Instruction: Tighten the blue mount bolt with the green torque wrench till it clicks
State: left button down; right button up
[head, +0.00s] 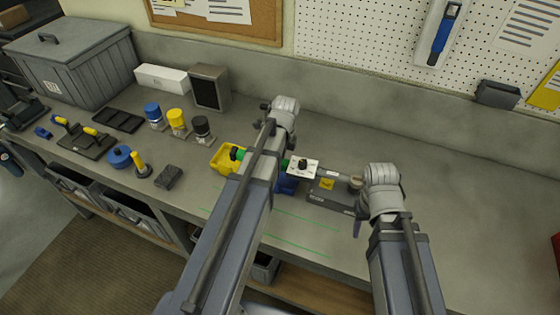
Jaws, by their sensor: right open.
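Green parts, which look like the green torque wrench (237,153), show on both sides of my left forearm, which hides the middle. A white plate (303,167) with a black knob is just right of the forearm, with a blue part (286,184) below it. I cannot tell whether this is the blue mount bolt. A dark grey plate (329,197) with a yellow label lies to the right. My right gripper (358,210) is open at this plate's right end, near a tan round part (356,183). My left gripper is hidden behind its own arm.
A yellow holder (228,159) sits left of my forearm. Blue (153,111), yellow (176,118) and black (201,127) capped pieces stand further left, near a grey speaker-like box (209,88). A large grey crate (75,70) is at the back left. The bench's right side is clear.

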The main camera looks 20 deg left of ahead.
pick_arm(q)
jog(key=shift+f, duration=0.25)
dwell(0.4)
dwell(0.4)
jog(key=shift+w+m+b, duration=0.15)
jog(key=shift+w+m, duration=0.45)
jog(key=shift+w, duration=0.7)
jog(key=shift+w+m+b, duration=0.15)
jog(key=shift+w+m, duration=0.45)
jog(key=shift+w, duration=0.65)
jog(key=shift+w+d+f+m, duration=0.15)
jog(key=shift+w+m, duration=0.2)
jog(key=shift+w, duration=0.45)
jog(key=shift+w+d+r+m, duration=0.15)
jog(key=shift+w+m, duration=0.25)
jog(key=shift+w, duration=0.4)
jog(key=shift+w+d+f+m, duration=0.1)
jog(key=shift+w+d+m, duration=0.2)
jog(key=shift+w, duration=0.5)
jog(key=shift+w+a, duration=0.1)
